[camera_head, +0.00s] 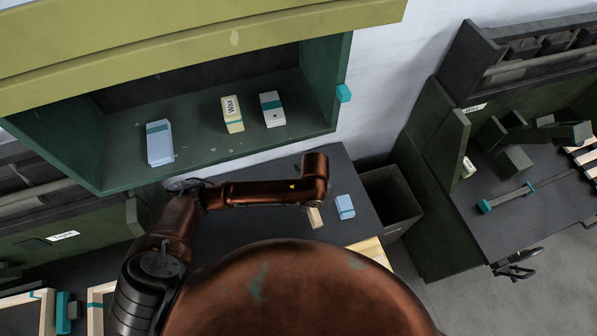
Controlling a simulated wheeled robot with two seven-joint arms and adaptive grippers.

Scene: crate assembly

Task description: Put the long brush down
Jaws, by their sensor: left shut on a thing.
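My left arm comes in from the left, bends over the dark bench and ends at a copper wrist. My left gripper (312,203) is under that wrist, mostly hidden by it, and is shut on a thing. A short tan piece (315,217) shows just below it and looks like part of the long brush; the rest is hidden. I cannot tell whether it touches the bench. My right gripper is not in view.
A pale blue block (345,206) lies on the bench (352,231) just right of the tan piece. A green shelf (317,110) above holds a blue-white box (159,143), a wax box (232,114) and a white box (272,109). A dark open bin (391,201) stands right of the bench.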

